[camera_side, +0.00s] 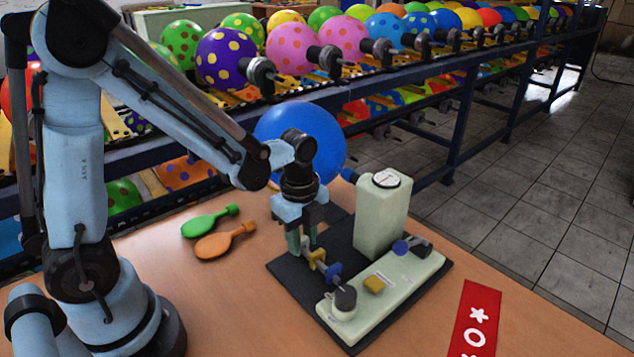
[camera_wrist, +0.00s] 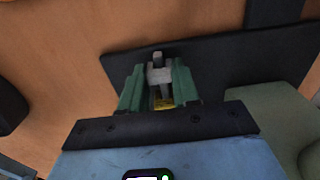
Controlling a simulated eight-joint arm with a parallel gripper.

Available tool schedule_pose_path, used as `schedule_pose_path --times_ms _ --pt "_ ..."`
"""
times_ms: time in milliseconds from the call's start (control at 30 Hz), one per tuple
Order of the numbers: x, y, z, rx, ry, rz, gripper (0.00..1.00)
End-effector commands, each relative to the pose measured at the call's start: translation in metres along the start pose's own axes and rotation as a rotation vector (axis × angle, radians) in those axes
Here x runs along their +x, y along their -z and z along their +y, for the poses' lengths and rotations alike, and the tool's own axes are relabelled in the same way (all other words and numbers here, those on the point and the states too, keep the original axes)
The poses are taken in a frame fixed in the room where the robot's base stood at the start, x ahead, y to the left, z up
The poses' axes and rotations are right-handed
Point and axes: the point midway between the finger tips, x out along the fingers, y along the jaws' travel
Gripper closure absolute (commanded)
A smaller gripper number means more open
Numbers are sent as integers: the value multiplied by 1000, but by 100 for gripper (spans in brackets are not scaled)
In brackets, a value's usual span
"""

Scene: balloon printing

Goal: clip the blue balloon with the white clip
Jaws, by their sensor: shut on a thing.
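The inflated blue balloon (camera_side: 331,135) is behind my wrist in the side view. My gripper (camera_side: 303,250) points down over the black base plate, to the left of the machine and apart from the balloon. The clip cannot be made out in the side view.
The pale green machine (camera_side: 380,215) stands on the black base plate (camera_side: 283,268), with a low panel (camera_side: 400,281) of knobs in front. A green (camera_side: 210,221) and an orange flat balloon (camera_side: 224,241) lie left. A red card (camera_side: 474,318) lies right. Balloon racks stand behind.

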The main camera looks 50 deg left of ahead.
Motion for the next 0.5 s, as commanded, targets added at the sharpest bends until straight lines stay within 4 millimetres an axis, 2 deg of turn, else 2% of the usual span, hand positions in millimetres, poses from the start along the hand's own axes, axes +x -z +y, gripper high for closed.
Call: schedule_pose_path --times_ms 200,500 --pt "-2 0 0 0 0 0 89" --pt "-18 0 0 0 0 0 89"
